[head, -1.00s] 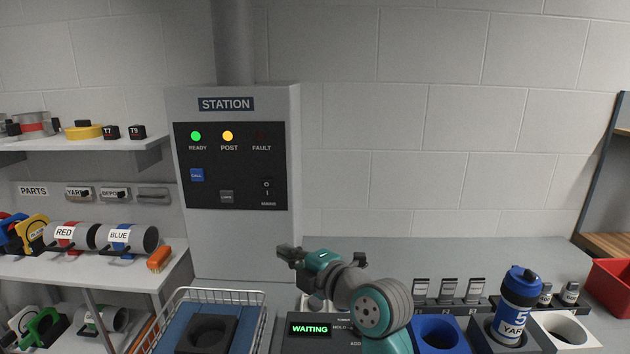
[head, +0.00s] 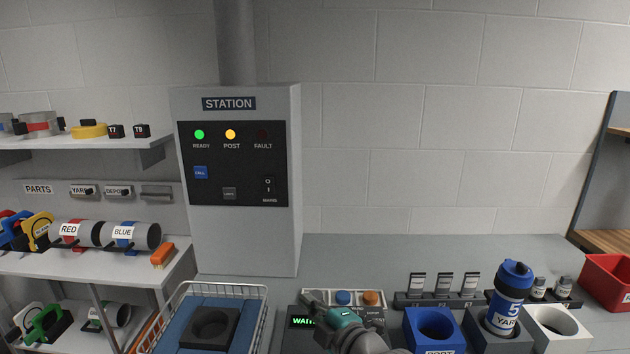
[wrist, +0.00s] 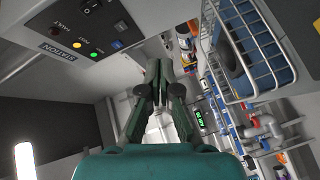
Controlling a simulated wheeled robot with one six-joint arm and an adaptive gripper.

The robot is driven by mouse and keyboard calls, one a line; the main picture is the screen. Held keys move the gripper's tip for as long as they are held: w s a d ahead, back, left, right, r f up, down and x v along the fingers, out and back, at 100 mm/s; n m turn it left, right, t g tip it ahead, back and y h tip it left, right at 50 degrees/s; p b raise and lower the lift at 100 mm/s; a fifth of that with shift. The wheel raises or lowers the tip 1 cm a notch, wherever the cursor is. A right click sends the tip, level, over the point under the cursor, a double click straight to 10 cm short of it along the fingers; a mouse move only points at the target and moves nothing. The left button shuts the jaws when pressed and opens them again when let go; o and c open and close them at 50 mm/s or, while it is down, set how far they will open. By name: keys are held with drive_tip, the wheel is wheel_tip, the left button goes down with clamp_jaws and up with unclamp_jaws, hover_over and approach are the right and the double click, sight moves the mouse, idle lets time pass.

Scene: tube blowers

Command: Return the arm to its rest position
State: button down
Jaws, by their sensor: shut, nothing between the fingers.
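My gripper (head: 309,299) is low in front of the small control box (head: 300,322) in the head view, hiding part of its green display. The gripper is shut and empty. In the wrist view its dark green fingers (wrist: 158,85) are together, with nothing between them. My teal and grey arm reaches up from the bottom edge of the head view. The station cabinet (head: 238,235) stands behind and to the left, its green READY and amber POST lamps lit and the FAULT lamp dark. It also shows at the upper left of the wrist view (wrist: 110,20).
A wire basket (head: 262,300) with a dark holder is left of the control box. To its right stand a blue socket (head: 434,328), a blue canister marked 5 YAR (head: 508,295) in a grey holder, and a white socket (head: 556,325). Shelves of parts (head: 95,265) are at left.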

drive_tip(key=s+d+f+m+h, duration=0.2)
drive_tip(key=s+d+f+m, duration=0.2)
drive_tip(key=s+f, duration=0.3)
drive_tip(key=s+d+f+m+t+h, duration=0.1)
drive_tip(key=s+d+f+m+h, duration=0.1)
drive_tip(key=s+d+f+m, duration=0.4)
drive_tip(key=s+d+f+m+h, duration=0.2)
drive_tip(key=s+d+f, duration=0.1)
drive_tip(key=s+f, duration=0.55)
drive_tip(key=s+d+r+m+h, duration=0.1)
drive_tip(key=s+d+m, duration=0.1)
drive_tip(key=s, duration=0.8)
drive_tip(key=s+d+r+m+h, duration=0.1)
drive_tip(key=s+m, duration=0.3)
drive_tip(key=s, duration=0.6)
drive_tip(key=s+d+r+m+h, duration=0.1)
drive_tip(key=s+d+r+m, duration=0.1)
drive_tip(key=s, duration=0.8)
drive_tip(key=shift+d+r+m+h, duration=0.15)
drive_tip(key=shift+d+m+h, duration=0.15)
drive_tip(key=shift+d+m, duration=0.35)
